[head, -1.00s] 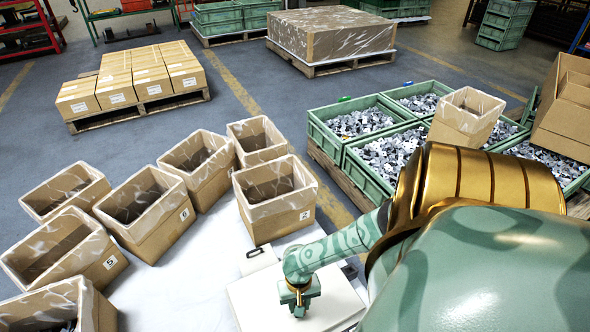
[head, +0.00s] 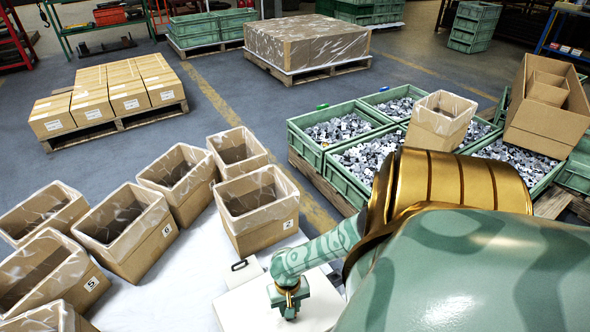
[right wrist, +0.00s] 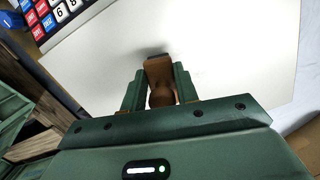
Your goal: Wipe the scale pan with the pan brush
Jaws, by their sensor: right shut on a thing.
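The scale pan (head: 236,312) is a flat white plate on the white-covered table in the head view. It fills most of the right wrist view as a pale sheet (right wrist: 215,45). My right gripper (head: 288,300) is over the pan in the head view. In the right wrist view its green fingers (right wrist: 158,88) are shut on the brown pan brush (right wrist: 158,70). The brush's far end is dark and lies at or just above the pan; I cannot tell if it touches. The bristles are hidden. My left gripper is not in view.
A scale keypad (right wrist: 55,15) is beside the pan. Several plastic-lined cartons stand left of it, one marked 2 (head: 258,208) closest behind. Green crates of metal parts (head: 340,128) stand on a pallet behind my right arm. White table surface (head: 175,290) is clear left of the pan.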

